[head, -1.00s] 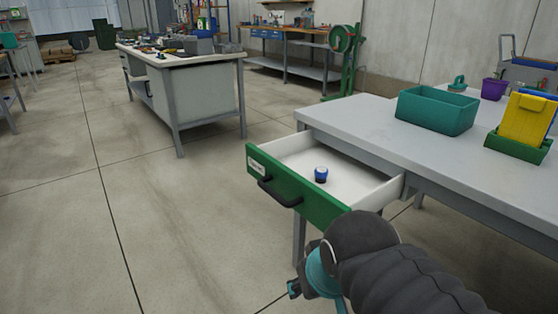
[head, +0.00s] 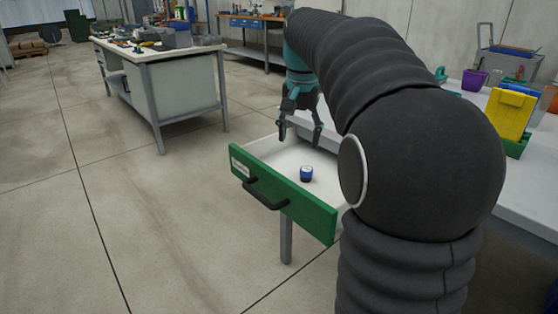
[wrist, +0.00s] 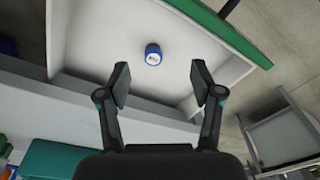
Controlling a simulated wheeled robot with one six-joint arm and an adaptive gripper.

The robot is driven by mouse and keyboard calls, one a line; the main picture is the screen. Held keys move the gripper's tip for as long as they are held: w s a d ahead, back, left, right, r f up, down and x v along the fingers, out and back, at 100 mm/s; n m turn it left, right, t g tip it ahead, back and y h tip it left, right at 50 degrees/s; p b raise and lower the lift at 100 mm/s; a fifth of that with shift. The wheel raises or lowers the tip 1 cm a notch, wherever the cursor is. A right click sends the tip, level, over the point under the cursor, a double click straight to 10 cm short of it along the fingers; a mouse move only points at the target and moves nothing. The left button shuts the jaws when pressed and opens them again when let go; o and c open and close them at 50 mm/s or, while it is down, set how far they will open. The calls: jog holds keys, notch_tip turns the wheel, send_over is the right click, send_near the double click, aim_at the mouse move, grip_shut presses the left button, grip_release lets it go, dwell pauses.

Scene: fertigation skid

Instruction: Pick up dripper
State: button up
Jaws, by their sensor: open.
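The dripper (head: 306,173) is a small blue cylinder with a whitish top and a dark lower part. It stands in the open white drawer with a green front (head: 290,196). My gripper (head: 299,140) is open and points down above the back part of the drawer, apart from the dripper. In the wrist view the dripper (wrist: 153,54) lies beyond the fingertips, nearly centred between the two fingers (wrist: 158,80), with nothing between them.
The drawer's walls and green front with its black handle (head: 266,196) surround the dripper. Open floor lies to the left, with another workbench (head: 180,70) beyond.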

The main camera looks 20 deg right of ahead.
jog(key=m+g, duration=0.1)
jog(key=m, duration=0.1)
send_over(307, 169)
notch_tip(307, 169, down, 14)
jog(key=shift+w+r+b, duration=0.1)
jog(key=shift+b, duration=0.85)
jog(key=c, duration=0.9)
